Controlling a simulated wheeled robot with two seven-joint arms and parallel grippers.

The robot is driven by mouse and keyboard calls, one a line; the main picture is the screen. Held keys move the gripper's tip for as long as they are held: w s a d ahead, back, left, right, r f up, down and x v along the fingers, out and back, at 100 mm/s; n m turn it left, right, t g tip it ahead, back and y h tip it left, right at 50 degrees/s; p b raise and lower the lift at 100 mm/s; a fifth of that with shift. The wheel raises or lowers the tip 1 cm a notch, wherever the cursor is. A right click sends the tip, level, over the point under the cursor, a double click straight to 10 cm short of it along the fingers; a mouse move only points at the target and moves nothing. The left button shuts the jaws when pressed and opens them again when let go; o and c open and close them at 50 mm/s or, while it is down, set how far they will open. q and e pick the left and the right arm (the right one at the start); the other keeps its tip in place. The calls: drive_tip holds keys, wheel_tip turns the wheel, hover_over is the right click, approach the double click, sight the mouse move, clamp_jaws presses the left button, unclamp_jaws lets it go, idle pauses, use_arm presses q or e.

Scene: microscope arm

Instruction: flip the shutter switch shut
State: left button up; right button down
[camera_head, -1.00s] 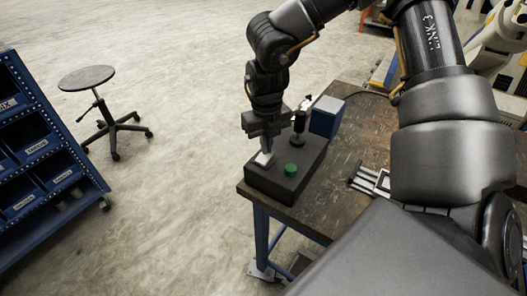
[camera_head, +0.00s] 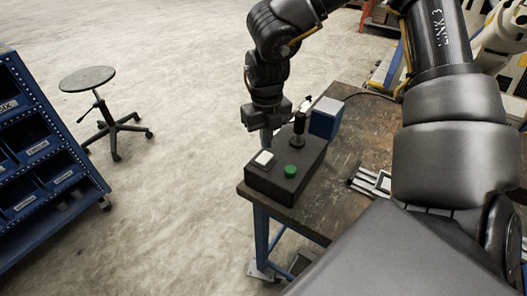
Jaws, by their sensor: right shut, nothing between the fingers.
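The white switch (camera_head: 263,159) sits on the left part of a dark control box (camera_head: 273,182) at the table's near left corner. I take it to be the shutter switch; its tilt is too small to tell. My right gripper (camera_head: 266,143) is shut and empty, pointing down just behind and above the switch. A small gap seems to show between the fingertips and the switch. My left gripper is not in view.
A green button (camera_head: 291,171) and a black upright knob (camera_head: 299,125) stand on the same box. A blue box (camera_head: 326,118) is behind it on the worn table (camera_head: 365,140). A stool (camera_head: 88,80) and blue bin rack (camera_head: 40,150) stand to the left on open floor.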

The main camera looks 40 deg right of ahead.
sight(266, 155)
drive_tip(key=shift+r+p, duration=0.7)
drive_tip(key=shift+r, duration=1.2)
